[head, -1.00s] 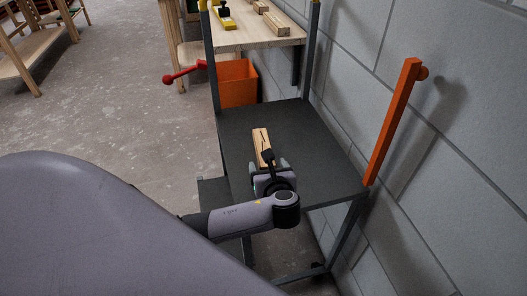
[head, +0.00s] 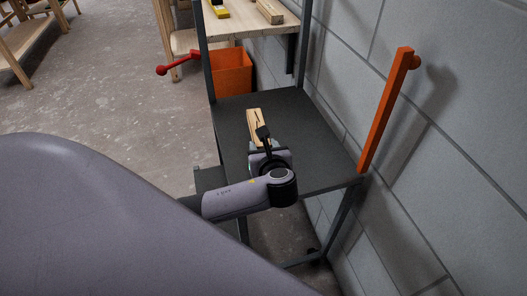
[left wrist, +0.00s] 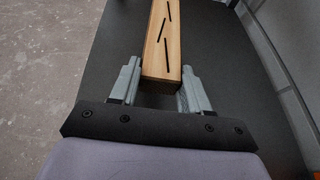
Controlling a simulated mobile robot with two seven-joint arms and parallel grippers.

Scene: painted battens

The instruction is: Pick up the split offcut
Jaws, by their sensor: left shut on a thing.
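The split offcut (head: 255,124) is a short pale wooden block with dark slits along its top face. It is over the dark grey shelf (head: 315,150), and its far end points away from me. In the left wrist view the offcut (left wrist: 163,45) runs up from between the fingers to the top edge. My left gripper (head: 268,151) is shut on its near end, one finger on each side; the gripper also shows in the left wrist view (left wrist: 161,83). I cannot tell whether the offcut's underside touches the shelf. My right gripper is not in view.
An orange bin (head: 233,72) stands behind the shelf. A wooden upper shelf (head: 238,26) carries other battens (head: 269,12) and a yellow tool (head: 218,9). Open floor lies left.

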